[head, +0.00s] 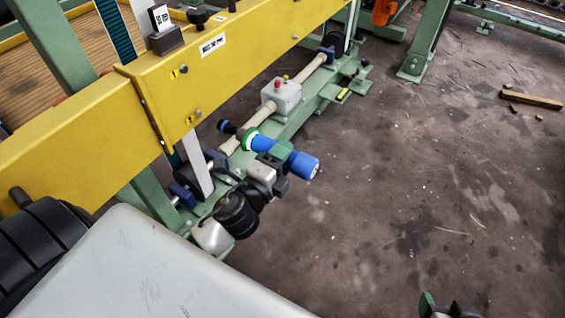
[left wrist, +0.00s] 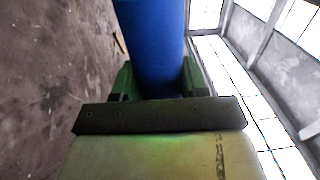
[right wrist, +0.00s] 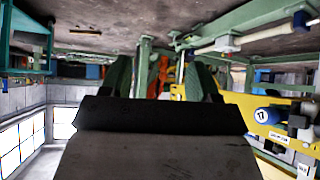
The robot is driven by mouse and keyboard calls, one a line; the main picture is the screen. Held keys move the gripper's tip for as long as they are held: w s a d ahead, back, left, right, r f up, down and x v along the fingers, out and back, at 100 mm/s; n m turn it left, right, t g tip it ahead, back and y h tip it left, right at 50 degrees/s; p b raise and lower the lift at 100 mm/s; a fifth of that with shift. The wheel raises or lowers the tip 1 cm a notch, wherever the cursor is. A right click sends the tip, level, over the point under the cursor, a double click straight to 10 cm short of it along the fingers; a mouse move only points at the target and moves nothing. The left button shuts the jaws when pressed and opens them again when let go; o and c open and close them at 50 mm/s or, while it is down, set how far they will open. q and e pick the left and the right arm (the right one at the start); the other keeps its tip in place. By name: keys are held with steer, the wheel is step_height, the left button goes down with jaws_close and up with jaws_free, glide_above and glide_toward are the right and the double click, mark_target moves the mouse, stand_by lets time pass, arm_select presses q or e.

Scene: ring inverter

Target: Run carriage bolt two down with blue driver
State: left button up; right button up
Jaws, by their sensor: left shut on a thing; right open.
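The blue driver (head: 298,162) is a blue cylinder with a lit green ring and a dark nose, lying aslant beside the yellow machine. Its nose points up-left toward the pale rail, below the yellow beam (head: 195,75). My left gripper (head: 278,152) is shut around the driver's body; the left wrist view shows the blue body (left wrist: 152,45) between its green fingers (left wrist: 155,82).
A green frame foot (head: 412,68) and a wooden piece (head: 530,99) lie farther right. The dark floor (head: 400,180) at right is mostly clear.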

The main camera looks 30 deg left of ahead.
mark_target(243, 147)
steer(key=shift+s+r, duration=0.1)
steer(key=shift+r, duration=0.3)
arm_select(q)
steer(key=shift+a, duration=0.2)
steer(key=shift+w+a+p, duration=0.2)
steer(key=shift+a+p, duration=0.15)
steer(key=shift+a, duration=2.65)
arm_select(e)
steer(key=shift+s+d+f+g, duration=0.2)
steer(key=shift+s+f+g, duration=0.15)
steer(key=shift+s, duration=0.15)
steer(key=shift+s+d+f+g, duration=0.15)
steer(key=shift+s+f+g, duration=0.05)
steer(key=shift+s+g, duration=0.2)
arm_select(q)
steer(key=shift+r, duration=0.1)
arm_select(e)
steer(key=shift+s+d+f+g+h, duration=0.25)
steer(key=shift+s+d+g+h, duration=0.1)
steer(key=shift+s, duration=0.3)
arm_select(q)
steer(key=shift+w+a, duration=0.15)
steer(key=shift+a, duration=1.05)
steer(key=shift+a+p, duration=0.1)
steer(key=shift+p, duration=0.2)
arm_select(e)
steer(key=shift+s+d+f+g, duration=0.15)
steer(key=shift+s+g, duration=0.25)
steer(key=shift+s, duration=0.15)
